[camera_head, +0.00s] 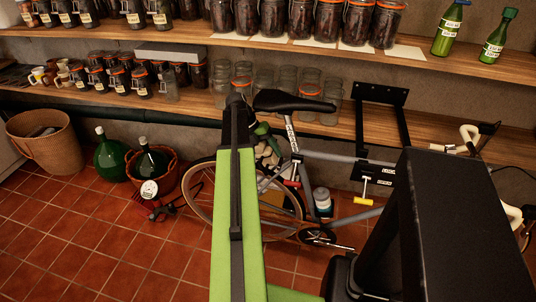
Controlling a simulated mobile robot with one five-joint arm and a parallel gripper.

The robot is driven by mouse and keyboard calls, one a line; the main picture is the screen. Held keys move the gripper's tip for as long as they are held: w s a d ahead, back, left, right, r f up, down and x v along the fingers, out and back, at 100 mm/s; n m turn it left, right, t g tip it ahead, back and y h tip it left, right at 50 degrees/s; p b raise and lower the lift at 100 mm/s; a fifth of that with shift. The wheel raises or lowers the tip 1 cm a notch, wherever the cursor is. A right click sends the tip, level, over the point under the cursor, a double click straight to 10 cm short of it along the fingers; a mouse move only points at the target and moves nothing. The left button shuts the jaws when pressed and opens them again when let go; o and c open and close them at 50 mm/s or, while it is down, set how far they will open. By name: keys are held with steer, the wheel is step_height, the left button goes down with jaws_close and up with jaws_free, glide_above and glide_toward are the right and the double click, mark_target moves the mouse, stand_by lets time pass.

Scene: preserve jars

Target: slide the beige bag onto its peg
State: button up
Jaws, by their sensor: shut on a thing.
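My arm's green link (238,220) runs up the middle of the head view and ends in a dark joint (236,108) in front of the lower shelf. The fingers of my gripper do not show; the arm hides whatever is behind it. I cannot make out the beige bag or its peg for certain. A small pale and green patch (267,158) shows just right of the arm, partly behind the bicycle, and I cannot tell what it is.
A bicycle (340,158) stands along the wall under the wooden shelf (190,98), which holds several jars. A black wall bracket (380,95) rises behind it. Front-left tiles are clear.

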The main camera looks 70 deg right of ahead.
steer(key=shift+d, duration=0.3)
steer(key=o, duration=1.3)
steer(key=shift+w+r, duration=0.1)
steer(key=p+v, duration=0.6)
steer(key=v, duration=0.1)
steer(key=shift+w+r+p, duration=0.1)
steer(key=shift+r+p, duration=0.15)
steer(key=shift+p, duration=0.15)
steer(key=shift+f, duration=0.1)
